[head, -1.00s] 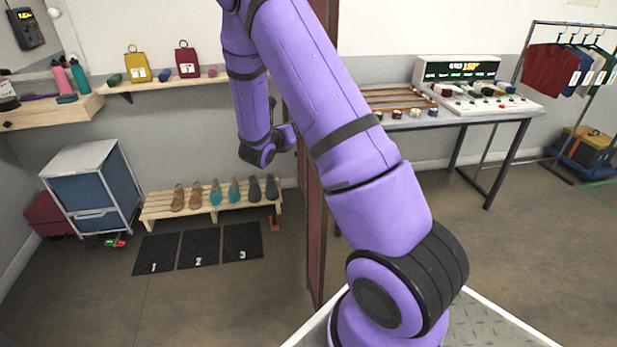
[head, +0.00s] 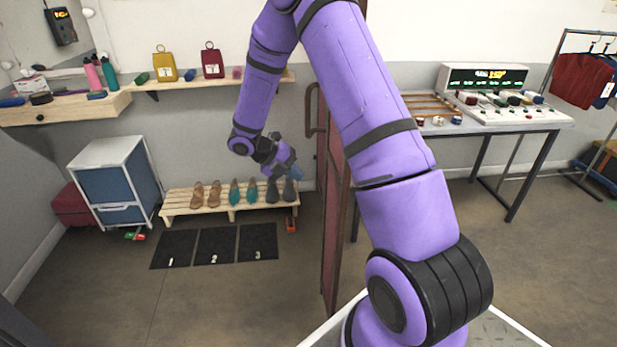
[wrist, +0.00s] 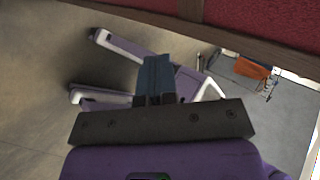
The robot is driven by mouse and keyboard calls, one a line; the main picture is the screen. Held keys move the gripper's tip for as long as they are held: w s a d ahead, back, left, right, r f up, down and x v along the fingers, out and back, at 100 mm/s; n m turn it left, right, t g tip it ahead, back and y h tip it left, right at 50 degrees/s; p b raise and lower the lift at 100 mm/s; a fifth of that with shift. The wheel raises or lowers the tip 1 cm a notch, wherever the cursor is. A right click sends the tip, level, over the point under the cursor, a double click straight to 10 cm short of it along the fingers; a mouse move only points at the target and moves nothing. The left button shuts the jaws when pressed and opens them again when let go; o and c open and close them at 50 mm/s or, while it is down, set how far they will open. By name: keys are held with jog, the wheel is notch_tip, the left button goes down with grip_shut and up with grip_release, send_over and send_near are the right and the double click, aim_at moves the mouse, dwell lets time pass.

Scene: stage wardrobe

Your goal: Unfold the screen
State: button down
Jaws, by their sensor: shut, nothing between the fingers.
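The screen (head: 334,235) stands upright in the head view as a narrow dark red panel with a wooden frame, seen nearly edge-on and partly hidden behind my arm. A curved handle (head: 311,110) shows on its left side. In the wrist view the screen's red panel and wooden frame (wrist: 150,12) run across the top. My gripper (head: 294,172) is shut and empty, left of the screen and apart from it in the picture. Its closed blue-grey fingers also show in the wrist view (wrist: 157,70), pointing toward the frame, with a gap between.
A low wooden shoe rack (head: 180,208) stands behind, with numbered black mats (head: 215,246) before it. A blue drawer unit (head: 115,185) is at the left. A table with a console (head: 500,110) stands right of the screen.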

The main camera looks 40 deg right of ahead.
aim_at(338, 191)
jog(key=x, duration=0.3)
jog(key=r+x, duration=0.1)
jog(key=x, duration=0.3)
jog(key=d+x, duration=0.1)
jog(key=x, duration=0.2)
jog(key=shift+s+d, duration=0.3)
jog(key=shift+s, duration=0.2)
jog(key=shift+s+d, duration=0.3)
jog(key=shift+d, duration=0.2)
